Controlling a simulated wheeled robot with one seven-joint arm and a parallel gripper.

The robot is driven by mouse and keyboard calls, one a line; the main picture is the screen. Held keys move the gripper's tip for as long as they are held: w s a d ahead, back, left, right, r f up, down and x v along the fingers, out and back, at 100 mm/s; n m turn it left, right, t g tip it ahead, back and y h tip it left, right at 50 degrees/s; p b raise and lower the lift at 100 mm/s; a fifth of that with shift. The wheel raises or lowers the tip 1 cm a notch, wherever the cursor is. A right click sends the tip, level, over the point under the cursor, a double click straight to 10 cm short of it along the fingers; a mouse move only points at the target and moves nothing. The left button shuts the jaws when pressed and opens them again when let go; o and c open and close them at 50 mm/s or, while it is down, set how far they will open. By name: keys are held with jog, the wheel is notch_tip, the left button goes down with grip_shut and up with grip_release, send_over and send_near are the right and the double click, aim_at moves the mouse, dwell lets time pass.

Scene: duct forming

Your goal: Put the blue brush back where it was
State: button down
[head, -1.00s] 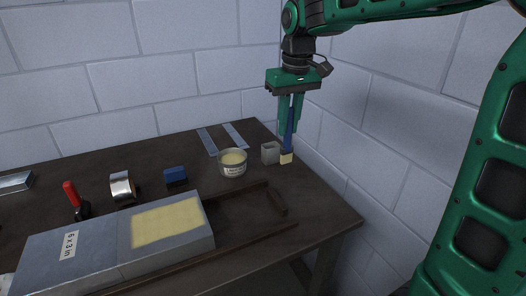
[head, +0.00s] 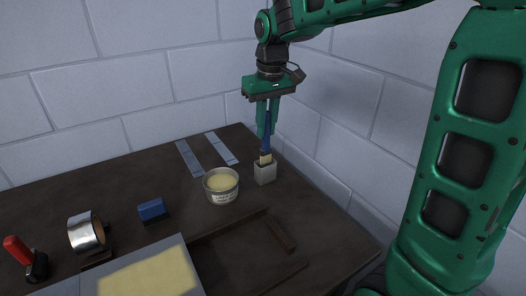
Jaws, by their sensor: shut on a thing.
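The blue brush (head: 267,138) hangs upright, bristles down, in my gripper (head: 268,122), which is shut on its handle. The pale bristle end (head: 265,158) is at the mouth of a small grey square holder (head: 265,175) near the table's back right edge. I cannot tell how far the bristles reach into the holder.
A tub of pale paste (head: 221,186) stands just left of the holder. Two metal strips (head: 205,153) lie behind it. A blue block (head: 152,209), a tape roll (head: 87,233), a red-handled tool (head: 19,251) and a duct piece (head: 150,272) are further left and in front. Walls stand close behind and right.

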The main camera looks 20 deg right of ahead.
aim_at(265, 153)
jog(key=shift+a+f, duration=0.1)
jog(key=shift+f, duration=2.8)
jog(key=c, duration=1.7)
grip_release()
jog(key=shift+f, duration=0.1)
jog(key=shift+o, duration=0.2)
jog(key=r, duration=0.4)
jog(key=s+r, duration=0.1)
jog(key=r, duration=0.7)
jog(key=shift+s+r, duration=0.1)
jog(key=shift+s, duration=0.15)
jog(key=s+d+f+m, duration=0.3)
jog(key=s+d, duration=0.4)
jog(key=s, duration=0.1)
jog(key=s+d+f+m, duration=0.2)
jog(key=s+d+f, duration=0.2)
jog(key=s+d, duration=0.3)
jog(key=s+d+f+m, duration=0.1)
jog(key=s+f, duration=0.2)
jog(key=s, duration=0.4)
jog(key=s+d+f+m+g, duration=0.1)
jog(key=s+d+f+m, duration=0.1)
jog(key=s+f, duration=0.2)
jog(key=s, duration=0.3)
jog(key=shift+d+m, duration=0.2)
jog(key=shift+m, duration=0.1)
